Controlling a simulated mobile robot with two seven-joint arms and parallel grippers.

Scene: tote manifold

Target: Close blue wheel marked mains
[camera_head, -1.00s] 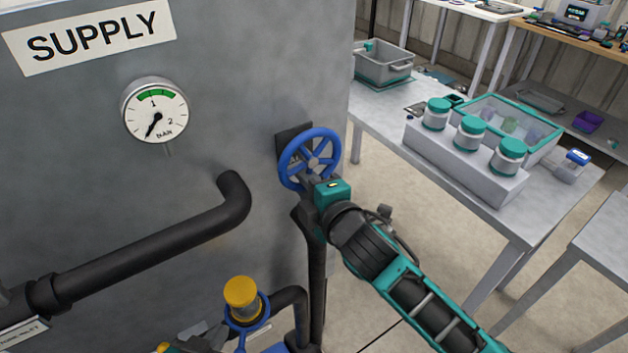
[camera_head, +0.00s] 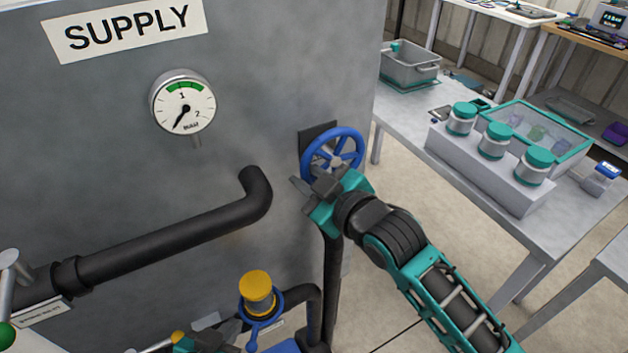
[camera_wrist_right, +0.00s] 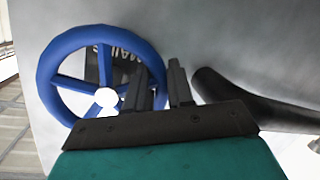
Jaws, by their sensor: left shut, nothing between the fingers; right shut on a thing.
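The blue wheel (camera_head: 333,156) is mounted on the right part of the grey panel. It fills the left of the right wrist view (camera_wrist_right: 60,48), with a dark plate lettered "MAI" partly hidden behind its spokes. My right gripper (camera_head: 316,184) is at the wheel's lower left in the head view. Its fingers (camera_wrist_right: 167,88) are shut on the right side of the wheel's rim in the wrist view. My left gripper (camera_head: 228,328) is low in the head view, near the yellow-capped fitting, partly cut off by the bottom edge, and shut and empty.
A "SUPPLY" sign and a round gauge (camera_head: 183,103) are on the panel. A black pipe (camera_head: 170,238) runs left of the wheel. A yellow-capped fitting (camera_head: 257,288) stands below. Right of the panel, a table (camera_head: 405,125) holds several teal-lidded jars.

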